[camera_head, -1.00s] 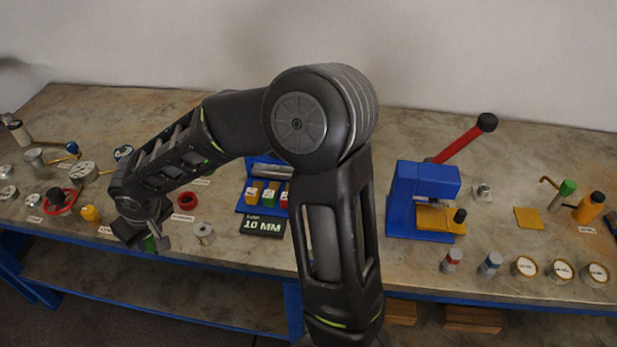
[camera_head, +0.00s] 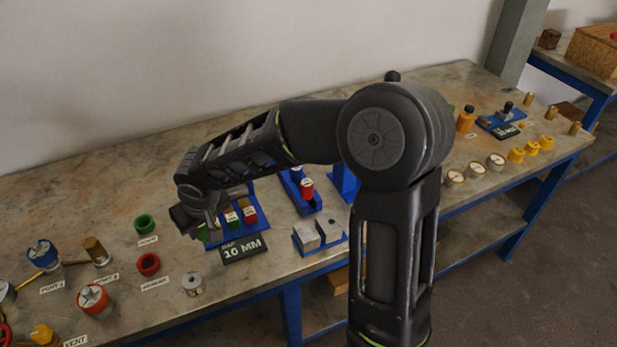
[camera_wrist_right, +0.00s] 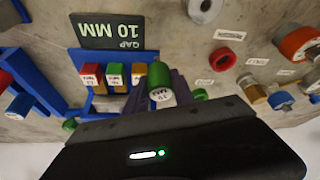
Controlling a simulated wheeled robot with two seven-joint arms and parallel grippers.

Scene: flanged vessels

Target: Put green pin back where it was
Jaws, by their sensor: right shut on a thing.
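My right gripper (camera_head: 205,222) is shut on the green pin, beside the left end of a blue holder. In the right wrist view the green pin (camera_wrist_right: 159,76) shows its pale, marked end (camera_wrist_right: 161,95) between the dark fingers. The blue holder (camera_wrist_right: 115,58) carries red (camera_wrist_right: 92,74), green (camera_wrist_right: 115,74) and yellow (camera_wrist_right: 138,72) labelled blocks. A blue rack (camera_head: 314,206) to the right in the head view bears a red-topped pin (camera_head: 307,188) and a blue-topped pin (camera_head: 297,174). My left gripper is out of view.
A "GAP 10 MM" sign (camera_head: 243,248) lies in front of the holder. A green ring (camera_head: 145,224), a red ring (camera_head: 148,264) and a grey collar (camera_head: 192,284) stand to its left. A metal block on a blue base (camera_head: 307,237) is at the front right. My arm hides part of the bench.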

